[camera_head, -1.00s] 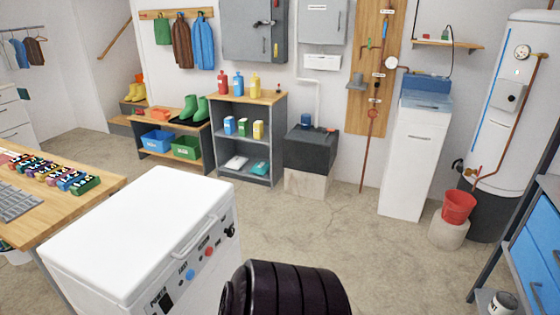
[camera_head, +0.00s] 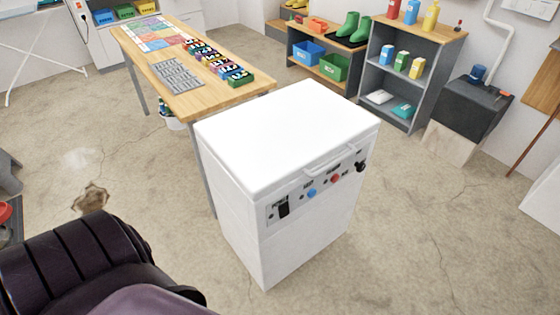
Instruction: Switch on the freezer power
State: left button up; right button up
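The white chest freezer (camera_head: 290,135) stands in the middle of the head view with its lid shut. Its front control panel faces right and toward me. A black rocker switch (camera_head: 284,206), under a label that looks like "POWER", sits at the panel's left end. To its right are a blue button (camera_head: 312,193), a red button (camera_head: 336,179) and a black knob (camera_head: 360,166). The switch's position is too small to tell. A dark, ribbed part of my own body shows at the lower left. Neither gripper is in view.
A wooden table (camera_head: 225,100) with a grey tray (camera_head: 178,76) and small coloured items stands behind the freezer to the left. Shelves (camera_head: 400,75) and a dark box (camera_head: 470,105) stand at the back right. The floor right of the freezer is clear.

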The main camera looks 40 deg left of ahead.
aim_at(284, 209)
jog(key=u, duration=1.15)
